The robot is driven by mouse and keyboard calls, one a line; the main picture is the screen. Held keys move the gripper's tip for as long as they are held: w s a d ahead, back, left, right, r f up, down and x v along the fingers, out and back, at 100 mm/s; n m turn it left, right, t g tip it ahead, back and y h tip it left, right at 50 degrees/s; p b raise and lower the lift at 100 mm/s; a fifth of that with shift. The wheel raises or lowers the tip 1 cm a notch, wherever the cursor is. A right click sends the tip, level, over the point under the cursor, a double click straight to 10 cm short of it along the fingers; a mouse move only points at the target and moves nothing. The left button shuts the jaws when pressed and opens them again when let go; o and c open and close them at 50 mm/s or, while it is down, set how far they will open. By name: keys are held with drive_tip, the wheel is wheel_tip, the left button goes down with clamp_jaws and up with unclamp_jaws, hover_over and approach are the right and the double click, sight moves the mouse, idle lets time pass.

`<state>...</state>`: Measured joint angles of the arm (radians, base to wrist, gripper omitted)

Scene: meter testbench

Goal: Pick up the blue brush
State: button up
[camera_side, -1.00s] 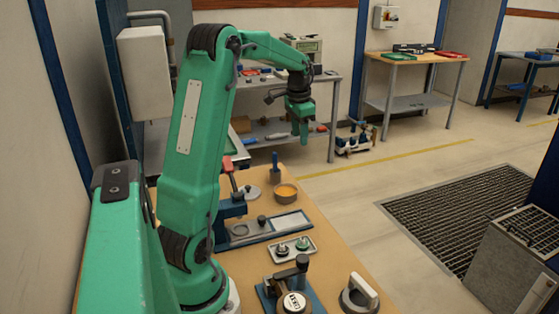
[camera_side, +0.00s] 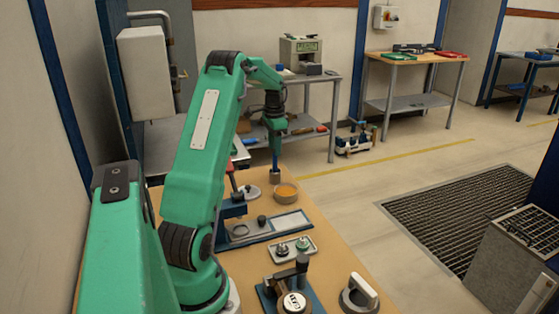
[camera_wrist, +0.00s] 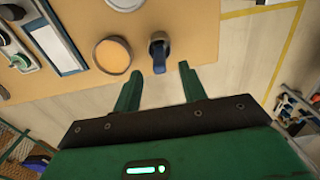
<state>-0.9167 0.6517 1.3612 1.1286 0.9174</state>
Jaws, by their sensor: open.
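The blue brush (camera_side: 275,162) stands upright in a small grey holder (camera_side: 275,177) near the far edge of the wooden bench (camera_side: 335,252). In the wrist view the blue brush (camera_wrist: 159,62) shows just ahead of the gap between my fingertips. My gripper (camera_side: 275,149) points down at the top of the brush in the side view. In the wrist view my gripper (camera_wrist: 159,70) has its two green fingers spread apart with nothing clamped between them. I cannot tell whether the fingers overlap the handle in height.
An orange-filled round bowl (camera_side: 286,190) stands right beside the holder. A blue fixture with a white plate (camera_side: 289,222), a small tray with metal parts (camera_side: 293,248) and a white-handled tool (camera_side: 360,293) are nearer. Open floor lies right of the bench.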

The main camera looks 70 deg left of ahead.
sight(275, 172)
drive_tip(key=shift+f, duration=3.15)
clamp_jaws()
